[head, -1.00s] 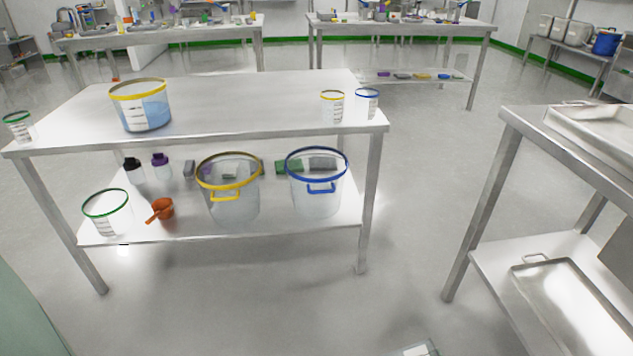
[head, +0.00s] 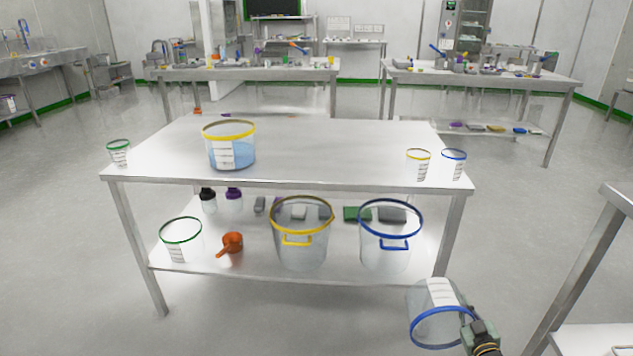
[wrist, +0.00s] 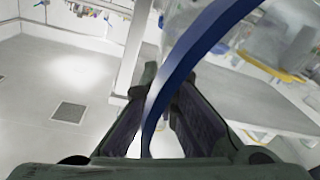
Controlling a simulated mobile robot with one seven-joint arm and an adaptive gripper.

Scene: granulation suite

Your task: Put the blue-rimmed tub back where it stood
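A clear blue-rimmed tub (head: 427,300) with a white label hangs in the air at the lower right of the head view. It is tipped, with its blue rim low in the picture. My gripper (head: 474,332) is shut on its rim at the right side. In the wrist view the blue rim (wrist: 197,47) runs between the two fingers of my gripper (wrist: 166,92). Another blue-rimmed tub (head: 391,243), with a handle, stands on the lower shelf, right of a yellow-rimmed tub (head: 300,250). A small blue-rimmed beaker (head: 454,167) stands on the table top.
The steel table (head: 330,150) has a wide bare middle. A yellow-rimmed tub with blue contents (head: 230,150) stands on its left. The lower shelf also holds an orange scoop (head: 231,242) and a green-rimmed tub (head: 180,243). Another bench (head: 590,260) stands at the right edge.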

